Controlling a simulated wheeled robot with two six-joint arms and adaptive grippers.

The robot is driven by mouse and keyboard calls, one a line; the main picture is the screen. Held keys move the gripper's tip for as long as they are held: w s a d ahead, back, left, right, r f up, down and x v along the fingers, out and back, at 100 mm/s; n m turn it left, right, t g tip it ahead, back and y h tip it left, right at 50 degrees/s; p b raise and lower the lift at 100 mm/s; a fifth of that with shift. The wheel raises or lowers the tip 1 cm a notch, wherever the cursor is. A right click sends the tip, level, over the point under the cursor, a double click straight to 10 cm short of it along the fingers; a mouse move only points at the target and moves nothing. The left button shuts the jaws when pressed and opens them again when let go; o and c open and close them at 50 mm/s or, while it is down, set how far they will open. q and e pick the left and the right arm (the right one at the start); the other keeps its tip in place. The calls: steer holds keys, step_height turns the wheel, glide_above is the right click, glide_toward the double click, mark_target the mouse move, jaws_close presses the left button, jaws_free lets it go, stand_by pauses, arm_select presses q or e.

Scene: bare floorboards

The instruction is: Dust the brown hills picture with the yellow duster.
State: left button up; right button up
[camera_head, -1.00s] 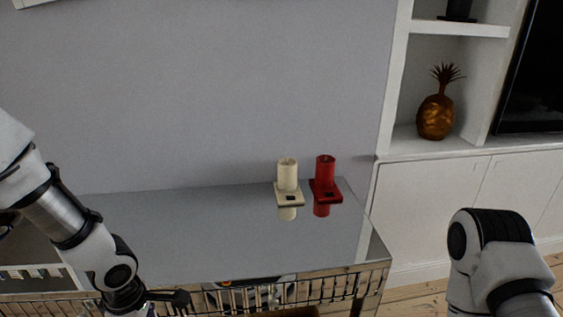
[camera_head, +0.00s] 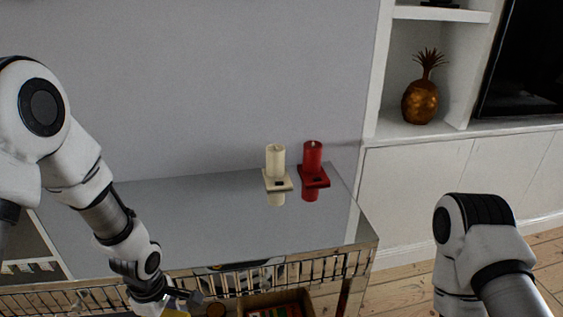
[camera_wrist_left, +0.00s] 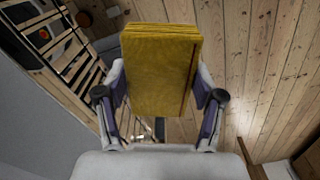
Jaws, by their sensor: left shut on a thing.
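My left gripper (camera_head: 183,298) is at the near edge of the glossy table, low in the head view. In the left wrist view its fingers (camera_wrist_left: 160,95) are closed on the sides of the yellow duster (camera_wrist_left: 160,65), a textured yellow block. Only a small yellow bit of it (camera_head: 176,312) shows at the bottom of the head view. The brown hills picture is not in either current view. My right arm comes in at the lower right of the head view, but its gripper is outside the frame.
A cream candle (camera_head: 275,160) and a red candle (camera_head: 312,158) stand on holders on the glossy table (camera_head: 215,225). A box of colourful items (camera_head: 305,300) is below its near edge. A pineapple ornament (camera_head: 420,100) sits in a white shelf unit (camera_head: 415,180) at right.

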arm_select(q)
steer(key=w+d+m, duration=0.7)
steer(key=m, duration=0.9)
steer(key=shift+w+m, duration=0.15)
steer(key=shift+m, duration=0.15)
steer(key=shift+f, duration=0.1)
